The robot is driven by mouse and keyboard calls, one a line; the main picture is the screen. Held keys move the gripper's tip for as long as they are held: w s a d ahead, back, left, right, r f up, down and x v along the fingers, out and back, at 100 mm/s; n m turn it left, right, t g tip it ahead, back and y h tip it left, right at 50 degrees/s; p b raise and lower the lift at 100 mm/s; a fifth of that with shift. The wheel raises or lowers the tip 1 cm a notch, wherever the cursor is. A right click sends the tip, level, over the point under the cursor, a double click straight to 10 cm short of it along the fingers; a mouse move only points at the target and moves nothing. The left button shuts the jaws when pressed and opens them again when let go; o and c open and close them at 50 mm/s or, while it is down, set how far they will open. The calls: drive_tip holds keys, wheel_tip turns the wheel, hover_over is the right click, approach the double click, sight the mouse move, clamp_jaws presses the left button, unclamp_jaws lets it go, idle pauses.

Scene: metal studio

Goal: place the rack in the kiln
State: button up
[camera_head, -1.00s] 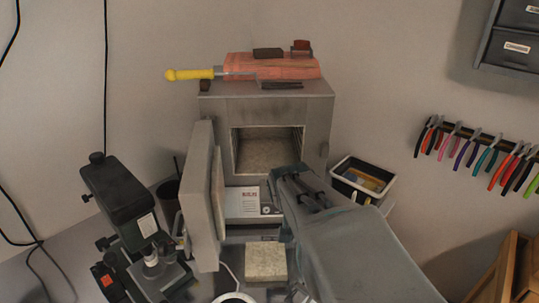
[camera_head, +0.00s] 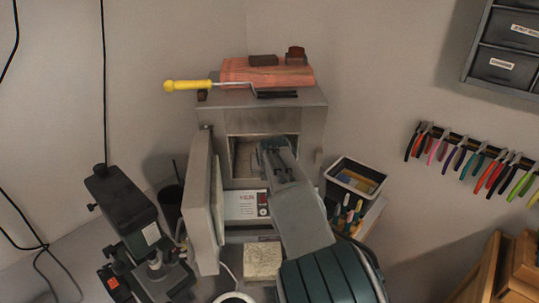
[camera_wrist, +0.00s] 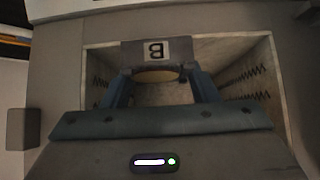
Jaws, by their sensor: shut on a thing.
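The kiln (camera_head: 312,125) is a grey box with its front opening facing me. Its door (camera_head: 201,205) stands open on the left. My gripper (camera_head: 272,148) reaches into the opening from the front right. In the wrist view, my gripper's blue fingers (camera_wrist: 158,76) are shut on a grey piece with a "B" label, seemingly the rack (camera_wrist: 131,54). It is level with the kiln's mouth, around which coil-lined side walls (camera_wrist: 240,85) show. The rack's far side and its contact with the chamber floor are hidden. In the head view my arm hides the rack.
A pale square block (camera_head: 262,262) lies on the bench below the kiln. A black microscope-like device (camera_head: 125,205) stands left, and a bin of tools (camera_head: 355,178) stands right. A yellow-handled tool (camera_head: 187,85) and red bundle (camera_head: 265,72) lie on the kiln.

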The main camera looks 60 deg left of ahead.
drive_tip(key=shift+w+a+p, duration=0.3)
drive_tip(key=shift+a+p, duration=0.2)
drive_tip(key=shift+a, duration=0.15)
drive_tip(key=shift+w+a+p, duration=0.25)
drive_tip(key=shift+a+p, duration=0.25)
drive_tip(key=shift+a, duration=0.15)
drive_tip(key=shift+w+a+p, duration=0.3)
drive_tip(key=shift+a+p, duration=0.2)
drive_tip(key=shift+a, duration=0.15)
drive_tip(key=shift+s+f, duration=0.1)
drive_tip(key=shift+f, duration=0.15)
drive_tip(key=shift+f, duration=0.2)
drive_tip(key=o, duration=1.1)
drive_tip(key=shift+c, duration=0.2)
drive_tip(key=shift+r, duration=0.2)
drive_tip(key=b+v, duration=0.4)
drive_tip(key=v, duration=0.8)
drive_tip(key=shift+b, duration=0.3)
